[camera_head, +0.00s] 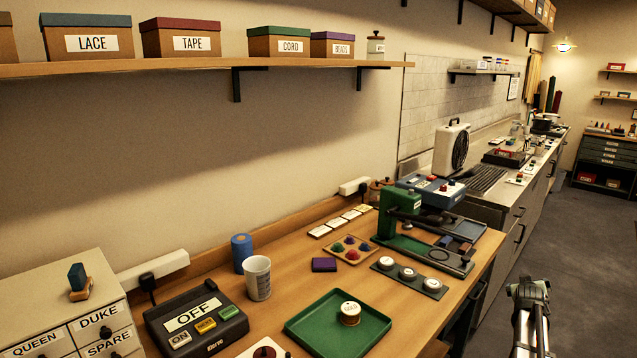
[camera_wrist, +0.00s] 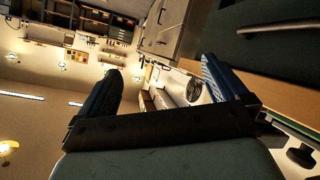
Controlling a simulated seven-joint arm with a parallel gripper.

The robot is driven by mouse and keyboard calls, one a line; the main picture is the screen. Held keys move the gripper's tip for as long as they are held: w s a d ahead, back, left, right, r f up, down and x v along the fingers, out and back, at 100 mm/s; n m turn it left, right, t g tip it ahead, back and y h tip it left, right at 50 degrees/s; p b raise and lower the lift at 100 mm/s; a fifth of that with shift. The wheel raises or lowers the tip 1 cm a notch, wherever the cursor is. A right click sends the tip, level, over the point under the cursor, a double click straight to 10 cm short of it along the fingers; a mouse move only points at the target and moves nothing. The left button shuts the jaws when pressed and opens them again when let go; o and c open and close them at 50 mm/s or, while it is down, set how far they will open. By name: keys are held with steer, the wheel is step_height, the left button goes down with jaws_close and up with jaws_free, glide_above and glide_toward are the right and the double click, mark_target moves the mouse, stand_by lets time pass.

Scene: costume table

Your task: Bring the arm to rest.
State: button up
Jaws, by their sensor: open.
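My arm shows at the lower right of the head view, with my gripper (camera_head: 528,291) over the floor, to the right of the wooden table (camera_head: 375,297) and apart from it. In the wrist view, the two dark blue fingers of my gripper (camera_wrist: 163,85) stand wide apart with nothing between them. The wrist view is turned on its side and shows the room, cabinet fronts and a table edge. The fingertips are too small to make out in the head view.
The table holds a green tray (camera_head: 300,332) with a white-lidded tin (camera_head: 350,313), a green press (camera_head: 400,204), a white cup (camera_head: 257,278) and a switch box (camera_head: 190,318) reading OFF. Drawers line the table's right side. The grey floor (camera_head: 585,270) around my gripper looks clear.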

steer(key=s+a+f+g+y, duration=0.2)
steer(key=s+a+f, duration=0.1)
steer(key=a+f, duration=0.6)
steer(key=s+a+f+g+y, duration=0.1)
steer(key=s+a+f+y, duration=0.15)
steer(key=a+f, duration=0.7)
steer(key=s+a+f+n+g+y, duration=0.1)
steer(key=s+a+f+g, duration=0.1)
steer(key=s+a+f, duration=0.6)
steer(key=s+a+f+g+y, duration=0.1)
steer(key=s+a+f+g, duration=0.3)
steer(key=f, duration=0.5)
steer(key=s+a+f+g+y, duration=0.15)
steer(key=s+a+f, duration=0.25)
steer(key=s+a, duration=0.4)
steer(key=s+a+f+g, duration=0.2)
steer(key=s+a+f, duration=0.3)
steer(key=s, duration=0.5)
steer(key=s+a+g, duration=0.2)
steer(key=s+a, duration=0.1)
steer(key=s, duration=0.6)
steer(key=s+a+n+g, duration=0.1)
steer(key=s+a, duration=0.3)
steer(key=s, duration=0.5)
steer(key=shift+f+g, duration=0.2)
steer(key=shift+g, duration=0.55)
steer(key=shift+a, duration=0.1)
